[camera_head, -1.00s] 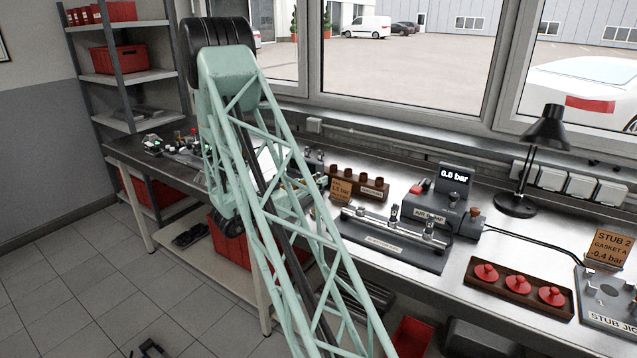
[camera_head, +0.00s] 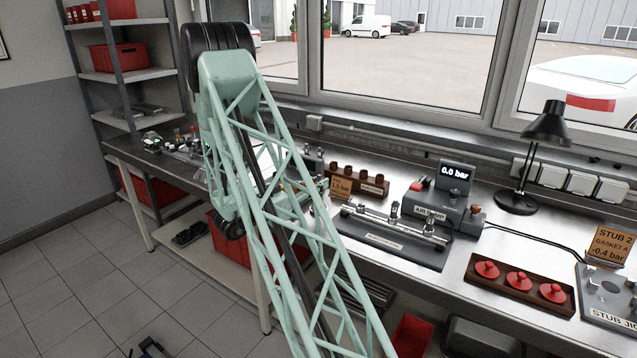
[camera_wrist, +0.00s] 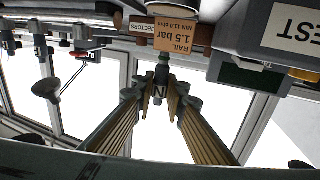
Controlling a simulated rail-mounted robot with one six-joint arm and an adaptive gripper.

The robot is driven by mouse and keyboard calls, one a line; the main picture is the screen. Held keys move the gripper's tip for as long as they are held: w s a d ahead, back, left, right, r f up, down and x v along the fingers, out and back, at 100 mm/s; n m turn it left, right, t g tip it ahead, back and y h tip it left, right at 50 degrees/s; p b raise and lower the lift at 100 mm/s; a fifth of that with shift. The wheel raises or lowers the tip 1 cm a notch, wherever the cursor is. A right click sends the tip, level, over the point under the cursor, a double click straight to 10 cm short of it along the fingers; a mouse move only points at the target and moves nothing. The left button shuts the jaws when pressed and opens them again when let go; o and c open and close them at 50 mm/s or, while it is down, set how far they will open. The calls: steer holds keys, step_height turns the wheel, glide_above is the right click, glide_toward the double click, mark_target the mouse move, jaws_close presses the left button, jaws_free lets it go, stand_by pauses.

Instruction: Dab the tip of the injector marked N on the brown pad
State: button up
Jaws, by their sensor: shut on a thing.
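My gripper (camera_wrist: 160,97) is shut on the injector marked N (camera_wrist: 161,76) in the wrist view, which shows the room upside down. I cannot make out the brown pad in either view.
An orange rail card (camera_wrist: 180,35) and a grey TEST device (camera_wrist: 262,38) are close to the injector in the wrist view. On the bench stand a wooden injector rack (camera_head: 358,180), a rail fixture (camera_head: 390,236), an air pump (camera_head: 443,205) and a lamp (camera_head: 545,130).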

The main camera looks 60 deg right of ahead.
steer(key=shift+f+b, duration=0.75)
steer(key=shift+f, duration=1.15)
steer(key=shift+f+b, duration=0.3)
steer(key=shift+f, duration=0.3)
stand_by(0.9)
steer(key=shift+r, duration=0.15)
steer(key=shift+r+p, duration=1.6)
steer(key=shift+r, duration=1.75)
